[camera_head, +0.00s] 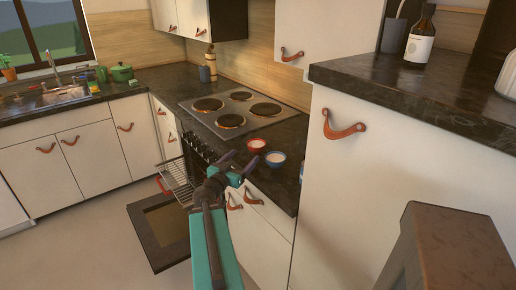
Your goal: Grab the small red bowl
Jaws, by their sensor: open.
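The small red bowl (257,145) sits on the dark counter to the right of the stove, with something pale inside it. A blue bowl (275,159) stands just to its right and nearer to me. My gripper (238,163) is open and empty at the counter's front edge, left of and nearer than the red bowl. One finger appears close in front of the bowl in the picture; I cannot tell whether it touches.
The oven door (162,222) hangs open below, with a wire rack (178,180) pulled out. The stove (238,110) lies behind the gripper. A tall white cabinet (350,190) bounds the counter at right. Floor at left is clear.

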